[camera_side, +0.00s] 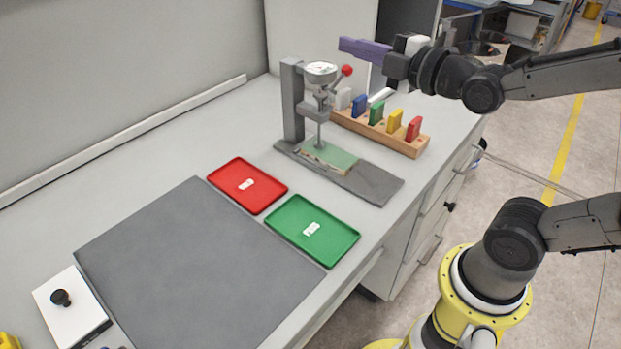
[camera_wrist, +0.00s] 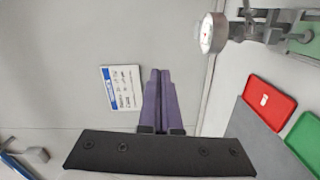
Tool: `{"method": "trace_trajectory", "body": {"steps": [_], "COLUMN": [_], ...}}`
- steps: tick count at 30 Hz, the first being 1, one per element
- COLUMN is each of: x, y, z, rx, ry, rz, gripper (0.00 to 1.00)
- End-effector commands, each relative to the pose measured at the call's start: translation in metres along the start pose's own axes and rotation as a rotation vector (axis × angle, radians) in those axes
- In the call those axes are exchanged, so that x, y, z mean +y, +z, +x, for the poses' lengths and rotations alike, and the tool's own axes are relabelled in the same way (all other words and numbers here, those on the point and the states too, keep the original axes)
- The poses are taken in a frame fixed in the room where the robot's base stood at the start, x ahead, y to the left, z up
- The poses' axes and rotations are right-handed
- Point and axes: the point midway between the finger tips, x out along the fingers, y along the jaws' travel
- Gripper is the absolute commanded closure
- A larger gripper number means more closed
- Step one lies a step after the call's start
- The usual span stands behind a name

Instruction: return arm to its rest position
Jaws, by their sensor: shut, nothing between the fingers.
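My gripper (camera_side: 364,49) has purple fingers and is held in the air above the back right of the bench, near the gauge stand and the wooden block rack. In the wrist view the two purple fingers of my gripper (camera_wrist: 160,73) lie side by side, shut with nothing between them. The fingers point left in the side view and touch nothing that I can see.
A gauge stand (camera_side: 293,105) with a red-knobbed lever stands below left of my gripper. A wooden rack (camera_side: 395,137) holds several coloured blocks. A red tray (camera_side: 247,185), a green tray (camera_side: 313,231) and a grey mat (camera_side: 190,270) lie nearer the front.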

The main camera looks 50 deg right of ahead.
Motion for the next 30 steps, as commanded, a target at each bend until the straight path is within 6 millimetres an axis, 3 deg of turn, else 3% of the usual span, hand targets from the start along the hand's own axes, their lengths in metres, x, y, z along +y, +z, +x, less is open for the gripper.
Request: {"method": "trace_trajectory", "body": {"steps": [5, 11, 21, 25, 30], "x": [-0.011, -0.04, -0.115, -0.124, -0.123], "y": [-0.006, -0.006, 0.004, 0.005, 0.005], "z": [-0.029, -0.075, -0.166, -0.181, -0.179], "rx": [-0.038, -0.184, -0.694, -0.812, -0.865], "ry": [-0.197, -0.433, -0.773, -0.798, -0.748], "rz": [0.315, 0.676, 1.173, 1.259, 1.375], "gripper": [1.0, 1.0, 1.0, 1.0, 1.0]}}
